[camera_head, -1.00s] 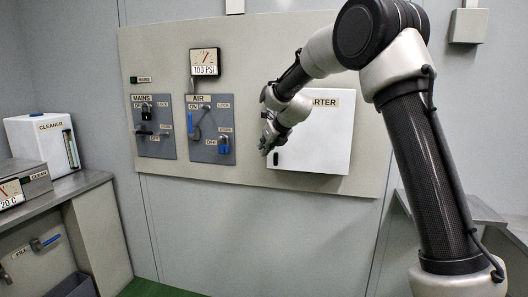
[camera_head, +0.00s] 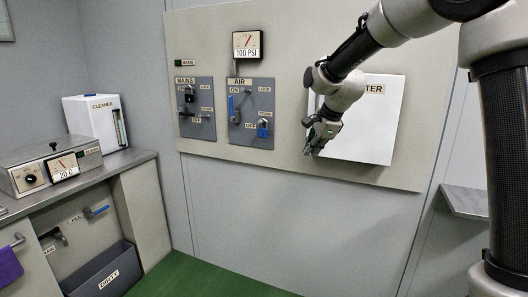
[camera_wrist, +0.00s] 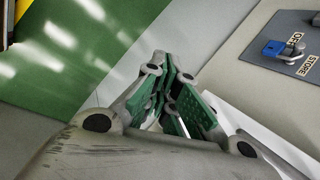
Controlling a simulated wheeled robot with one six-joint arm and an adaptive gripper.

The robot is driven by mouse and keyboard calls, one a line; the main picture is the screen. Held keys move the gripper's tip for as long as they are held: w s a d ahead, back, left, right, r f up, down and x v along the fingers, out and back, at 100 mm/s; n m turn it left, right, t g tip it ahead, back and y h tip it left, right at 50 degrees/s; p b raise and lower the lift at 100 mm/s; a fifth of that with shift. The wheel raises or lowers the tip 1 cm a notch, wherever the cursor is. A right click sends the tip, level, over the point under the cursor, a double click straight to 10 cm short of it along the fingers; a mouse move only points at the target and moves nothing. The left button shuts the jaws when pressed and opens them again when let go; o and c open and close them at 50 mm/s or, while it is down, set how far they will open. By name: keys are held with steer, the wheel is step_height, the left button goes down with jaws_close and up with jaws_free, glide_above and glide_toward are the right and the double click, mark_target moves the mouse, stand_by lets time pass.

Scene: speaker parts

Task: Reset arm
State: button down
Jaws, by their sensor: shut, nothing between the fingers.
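My gripper (camera_head: 312,150) is in front of the grey wall panel (camera_head: 290,130), by the lower left edge of the white starter box (camera_head: 372,135), whose label is partly hidden by my arm. In the wrist view the gripper (camera_wrist: 172,62) has its green-padded fingers together with nothing between them. I cannot tell whether it touches the box. The wrist view looks along the panel, with green floor to the left.
Left of my gripper are the AIR plate (camera_head: 251,115) with a blue padlock (camera_head: 263,129) and the MAINS plate (camera_head: 195,108). A cleaner box (camera_head: 96,122) stands on the counter at left. A dirty bin (camera_head: 103,272) sits below. The green floor (camera_head: 205,277) is clear.

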steer(key=s+d+n+h, duration=0.1)
steer(key=s+d+n, duration=0.4)
steer(key=s, duration=0.7)
steer(key=s+d+r+n+h, duration=0.1)
steer(key=s+d+n, duration=0.4)
steer(key=s, duration=0.8)
steer(key=s+d+r+n, duration=0.1)
steer(key=s+d+n, duration=0.5)
steer(key=s+d, duration=0.4)
steer(key=shift+s+r+g+h, duration=0.25)
steer(key=shift+s+g+h, duration=0.15)
steer(key=shift+s, duration=0.85)
